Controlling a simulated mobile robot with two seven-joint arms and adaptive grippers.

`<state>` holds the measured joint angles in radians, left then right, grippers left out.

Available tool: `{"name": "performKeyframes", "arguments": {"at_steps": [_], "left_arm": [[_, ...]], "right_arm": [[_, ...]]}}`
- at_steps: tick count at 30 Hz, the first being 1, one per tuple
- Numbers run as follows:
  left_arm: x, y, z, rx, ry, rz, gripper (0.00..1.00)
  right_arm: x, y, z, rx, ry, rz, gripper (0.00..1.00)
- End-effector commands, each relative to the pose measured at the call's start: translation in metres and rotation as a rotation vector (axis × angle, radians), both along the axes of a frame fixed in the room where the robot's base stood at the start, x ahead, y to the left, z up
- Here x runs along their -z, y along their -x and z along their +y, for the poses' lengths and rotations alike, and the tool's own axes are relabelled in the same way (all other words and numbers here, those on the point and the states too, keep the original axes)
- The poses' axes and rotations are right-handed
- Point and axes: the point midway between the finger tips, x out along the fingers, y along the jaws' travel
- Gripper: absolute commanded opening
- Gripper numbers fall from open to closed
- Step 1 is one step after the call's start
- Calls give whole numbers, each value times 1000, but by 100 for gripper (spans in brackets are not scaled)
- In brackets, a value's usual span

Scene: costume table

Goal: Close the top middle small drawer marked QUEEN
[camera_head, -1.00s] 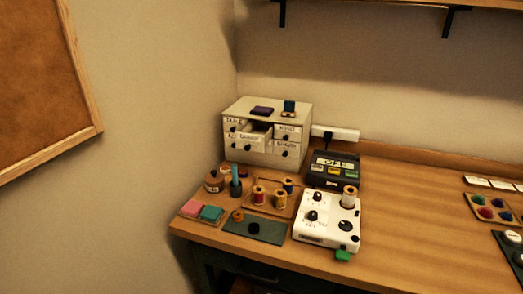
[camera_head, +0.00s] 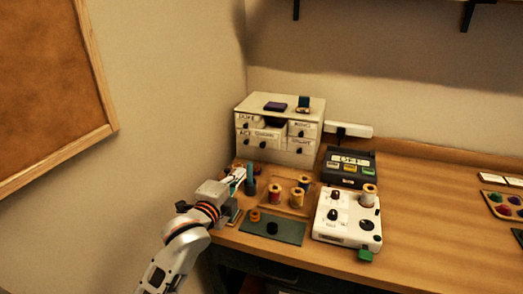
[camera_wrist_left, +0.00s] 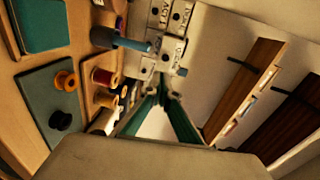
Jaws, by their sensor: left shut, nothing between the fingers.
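The pale small-drawer cabinet (camera_head: 317,120) stands at the back left of the table. Its top middle drawer (camera_head: 266,134) is pulled out, with a dark gap behind its front; I cannot clearly read its label. The other drawers look shut. The cabinet fronts also show turned sideways in the left wrist view (camera_wrist_left: 176,48). My left gripper (camera_head: 239,174) is shut and empty, in front of and below the cabinet's left side, apart from the drawer. Its fingers (camera_wrist_left: 163,90) point towards the cabinet in the left wrist view. My right gripper is not in view.
A blue-teal upright tool (camera_head: 250,180) stands close to my left gripper. Thread spools (camera_head: 275,194) on a tray, a green mat (camera_head: 272,229), a white control box (camera_head: 347,219) and a dark box (camera_head: 349,166) fill the area before the cabinet. The wall is close on the left.

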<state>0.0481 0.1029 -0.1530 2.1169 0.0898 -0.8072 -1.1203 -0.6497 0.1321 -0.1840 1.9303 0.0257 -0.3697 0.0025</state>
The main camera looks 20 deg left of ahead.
Motion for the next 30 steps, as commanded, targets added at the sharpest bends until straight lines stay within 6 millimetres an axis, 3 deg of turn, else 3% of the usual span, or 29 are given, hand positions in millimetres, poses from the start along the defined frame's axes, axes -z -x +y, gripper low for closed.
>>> {"name": "performKeyframes", "arguments": {"at_steps": [4, 8, 24, 30], "left_arm": [[-13, -11, -4, 14, -29, -36, 0], [-12, -25, -5, 14, -28, -36, 0], [-5, -122, -12, 14, -25, -34, 0], [-3, -141, -13, 14, -27, -34, 0]], "right_arm": [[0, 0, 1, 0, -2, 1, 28], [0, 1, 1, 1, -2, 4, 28], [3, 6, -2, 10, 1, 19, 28], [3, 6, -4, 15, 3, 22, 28]]}}
